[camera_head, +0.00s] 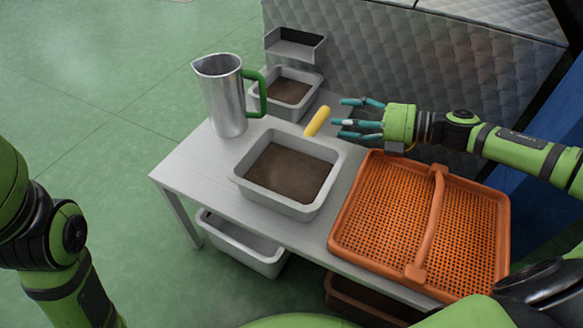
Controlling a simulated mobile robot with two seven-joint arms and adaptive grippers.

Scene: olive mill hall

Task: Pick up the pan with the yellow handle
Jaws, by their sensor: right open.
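The pan (240,181) is a grey, rectangular tub with brown material inside, standing in the middle of the light grey table. A yellow handle (317,121) rises at a tilt from its far right rim and appears to be joined to it. My right gripper (341,118) is just right of the handle, with its teal fingers spread and pointing left at it. The fingers are empty, and a small gap shows between them and the handle. My left arm shows at the left edge, but its gripper is outside the view.
A metal jug (222,95) with a green handle stands left of the pan. Behind is another grey tub (305,98) with brown material. An orange perforated basket (385,225) with a crossbar sits close on the right. A grey bin (240,249) is below the table (190,160).

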